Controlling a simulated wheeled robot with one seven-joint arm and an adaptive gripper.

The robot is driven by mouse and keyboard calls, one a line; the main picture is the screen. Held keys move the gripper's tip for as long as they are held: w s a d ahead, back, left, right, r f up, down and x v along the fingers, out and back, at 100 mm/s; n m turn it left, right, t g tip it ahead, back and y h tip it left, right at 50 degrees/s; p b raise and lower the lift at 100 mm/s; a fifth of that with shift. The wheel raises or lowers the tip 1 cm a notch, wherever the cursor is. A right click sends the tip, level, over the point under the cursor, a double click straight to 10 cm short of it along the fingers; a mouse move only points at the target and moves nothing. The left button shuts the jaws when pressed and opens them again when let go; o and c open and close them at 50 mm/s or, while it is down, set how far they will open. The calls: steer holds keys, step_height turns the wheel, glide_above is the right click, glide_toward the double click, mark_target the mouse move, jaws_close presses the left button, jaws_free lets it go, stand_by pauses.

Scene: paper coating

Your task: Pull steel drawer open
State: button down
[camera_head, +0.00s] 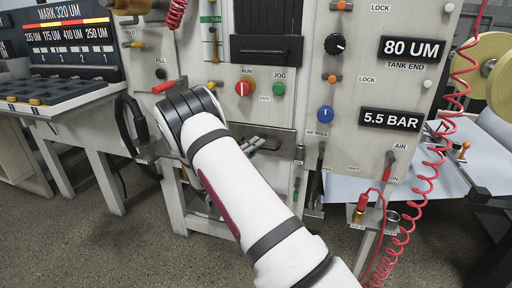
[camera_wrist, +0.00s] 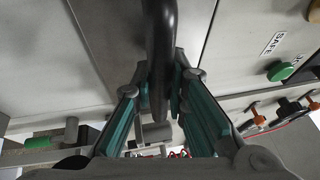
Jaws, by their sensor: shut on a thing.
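In the wrist view, a black curved bar handle (camera_wrist: 160,30) runs down from the top of the picture between my fingers. My gripper (camera_wrist: 161,84) is shut on it, with one teal-padded finger on each side. Behind the handle is a dark grey steel front (camera_wrist: 112,40) with seams on both sides, which looks like the steel drawer. How far it stands out cannot be told from this angle. In the head view, my white arm reaches toward the machine's lower front and hides the drawer, the handle and my gripper.
In the head view, a red RUN knob (camera_head: 243,88) and a green JOG button (camera_head: 278,89) are above the arm. A black handwheel (camera_head: 130,125) is to the left. A coiled red hose (camera_head: 440,140) hangs at the right. Grey floor is free in front.

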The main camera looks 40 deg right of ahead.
steer(key=shift+a, duration=0.1)
steer(key=s+a+p, duration=0.6)
steer(key=s+a, duration=0.4)
steer(key=a, duration=0.2)
steer(key=s+a+p, duration=0.5)
steer(key=s+a, duration=0.4)
steer(key=a, duration=0.4)
steer(key=shift+s+p, duration=0.35)
steer(key=c, duration=1.6)
jaws_free()
steer(key=shift+o, duration=0.2)
steer(key=v, duration=1.2)
